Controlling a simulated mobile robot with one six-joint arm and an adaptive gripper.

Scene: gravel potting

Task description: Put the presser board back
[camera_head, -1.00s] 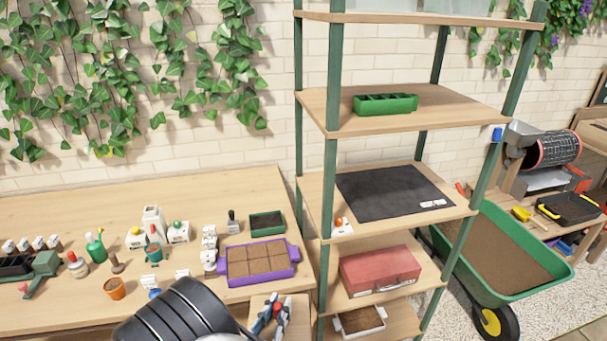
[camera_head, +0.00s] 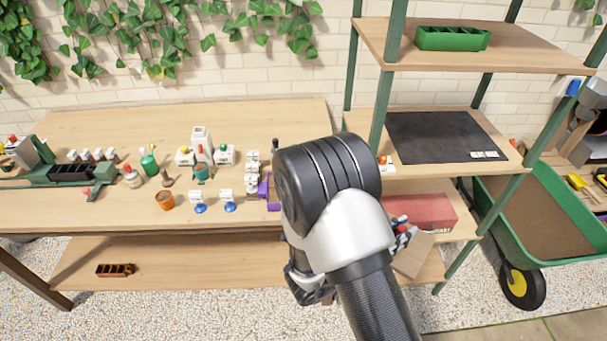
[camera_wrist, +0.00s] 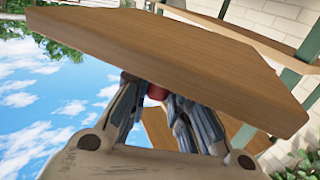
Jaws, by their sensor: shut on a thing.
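The presser board is a flat wooden board with a red handle. My gripper (camera_head: 402,236) is shut on it, and the board (camera_head: 413,256) shows tilted in the head view in front of the shelf rack's lower part. In the wrist view the board (camera_wrist: 170,55) spans the upper part, and my gripper's fingers (camera_wrist: 157,103) close around the red handle (camera_wrist: 157,91), which is mostly hidden between them. The purple tray (camera_head: 272,193) on the bench is mostly hidden behind my arm.
The wooden bench (camera_head: 100,120) holds pots and bottles; its back strip is clear. A brown tray (camera_head: 115,270) sits on its lower shelf. The rack holds a green tray (camera_head: 453,38), a black mat (camera_head: 440,135) and a red box (camera_head: 425,212). A green wheelbarrow (camera_head: 500,222) stands at right.

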